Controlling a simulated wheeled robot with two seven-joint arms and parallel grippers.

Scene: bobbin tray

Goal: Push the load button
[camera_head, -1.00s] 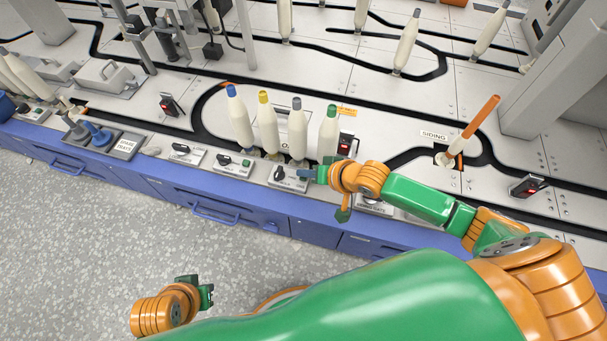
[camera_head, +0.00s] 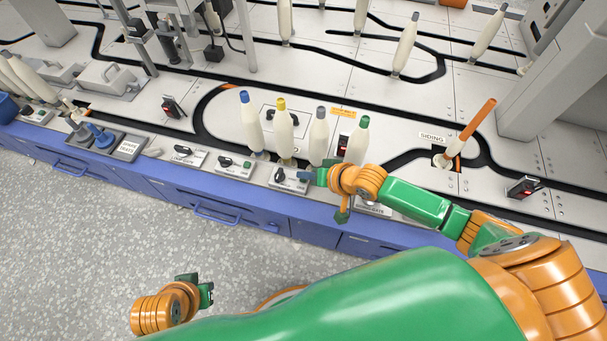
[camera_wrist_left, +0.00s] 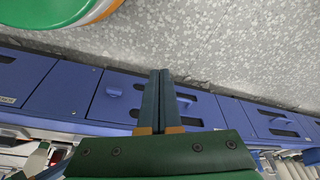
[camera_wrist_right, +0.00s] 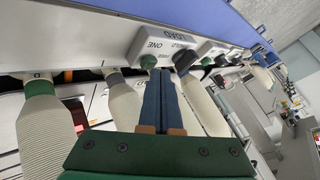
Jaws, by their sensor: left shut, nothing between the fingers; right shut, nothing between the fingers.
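The load panel (camera_head: 288,180) is a small light box on the front edge of the line. In the right wrist view its plate (camera_wrist_right: 148,38) reads LOAD, HOLD and ONE, with a black knob (camera_wrist_right: 186,60) and a green button (camera_wrist_right: 148,62). My right gripper (camera_head: 308,175) is shut and empty, at the right end of the panel. In the right wrist view its fingertips (camera_wrist_right: 159,72) are right at the button and partly cover it; I cannot tell whether they press it. My left gripper (camera_head: 208,294) is shut and empty, low over the floor, away from the line.
Bobbins with blue (camera_head: 252,125), yellow (camera_head: 284,130), grey (camera_head: 318,137) and green (camera_head: 357,140) tops stand just behind the panel, close to my right gripper. Similar switch boxes (camera_head: 234,165) line the edge to the left. The grey floor (camera_head: 120,240) in front is clear.

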